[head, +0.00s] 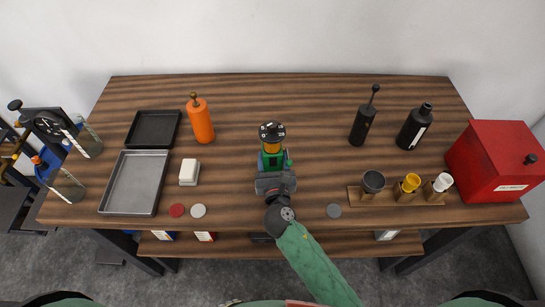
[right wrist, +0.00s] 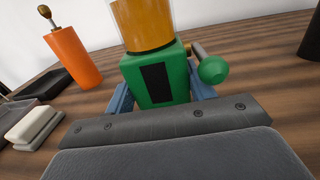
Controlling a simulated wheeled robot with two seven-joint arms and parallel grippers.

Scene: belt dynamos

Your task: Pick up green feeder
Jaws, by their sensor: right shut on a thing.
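The green feeder (head: 272,161) is at the middle of the table, with a green body, an amber section and a dark round top. In the right wrist view its green body (right wrist: 156,76) with a black panel fills the centre, and a green knob sticks out at its right. My right gripper (head: 271,168) reaches it from the front edge and is shut on the green body, with a blue-grey finger on each side. The feeder is upright; I cannot tell whether it touches the table. My left gripper is not in view.
An orange bottle (head: 201,121) and white block (head: 189,172) stand left, near two trays (head: 136,183). Black bottles (head: 363,123), a wooden cup rack (head: 360,201) and a red box (head: 493,162) stand right. Small discs (head: 333,210) lie near the front edge.

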